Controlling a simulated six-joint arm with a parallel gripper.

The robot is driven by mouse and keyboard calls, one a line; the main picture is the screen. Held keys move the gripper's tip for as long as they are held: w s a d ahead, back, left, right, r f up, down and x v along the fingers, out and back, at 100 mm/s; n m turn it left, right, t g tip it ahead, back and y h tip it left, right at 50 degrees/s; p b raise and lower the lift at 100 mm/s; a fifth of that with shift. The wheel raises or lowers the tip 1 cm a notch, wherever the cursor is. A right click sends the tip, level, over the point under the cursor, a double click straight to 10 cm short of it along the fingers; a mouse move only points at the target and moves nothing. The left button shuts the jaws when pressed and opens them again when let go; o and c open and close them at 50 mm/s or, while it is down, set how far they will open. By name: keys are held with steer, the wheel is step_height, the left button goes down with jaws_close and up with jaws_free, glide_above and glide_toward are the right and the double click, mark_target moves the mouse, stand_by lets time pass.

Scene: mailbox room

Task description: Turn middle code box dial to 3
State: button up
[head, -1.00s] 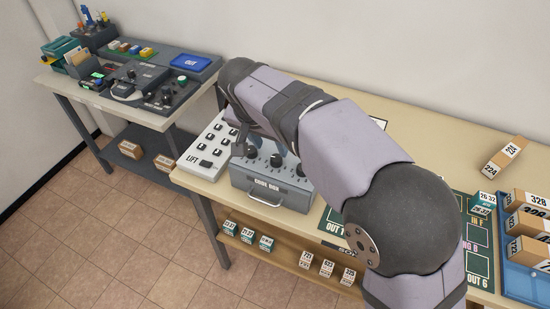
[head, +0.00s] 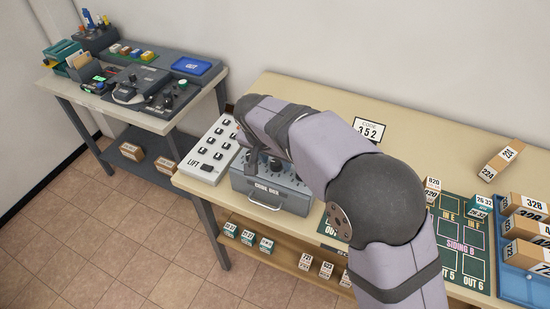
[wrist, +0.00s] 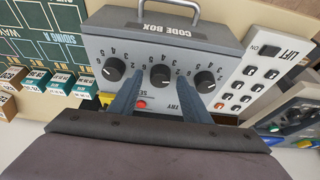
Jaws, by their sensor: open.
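The grey code box (head: 240,184) stands on the bench in the head view, partly under my arm. In the wrist view the code box (wrist: 100,42) appears upside down, with three black dials in a row. The middle dial (wrist: 160,76) lies between the two blue-grey fingers of my gripper (wrist: 161,84). The fingers are apart, one on each side of it; I cannot tell whether they touch it. The left dial in that view (wrist: 113,69) and the right one (wrist: 205,82) are outside the fingers. The middle pointer's exact number is unclear.
A red button (wrist: 141,103) is near the left finger. The LIFT panel (head: 207,155) stands beside the code box. A card (head: 371,130) behind reads "CODE 352". A track board (head: 462,240) and blue tray (head: 525,285) lie to the right.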

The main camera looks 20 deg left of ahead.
steer(key=c, duration=1)
steer(key=shift+c, duration=0.2)
steer(key=n+y, duration=0.1)
steer(key=n, duration=0.2)
steer(key=shift+d, duration=0.15)
steer(key=shift+w+d+n+g+y+p, duration=0.1)
steer(key=shift+n+g+y+p, duration=0.25)
steer(key=shift+n, duration=0.85)
steer(key=shift+w+n+g+y+p, duration=0.15)
steer(key=shift+n+y, duration=0.4)
steer(key=shift+n, duration=0.65)
steer(key=shift+s, duration=0.1)
steer(key=o, duration=1)
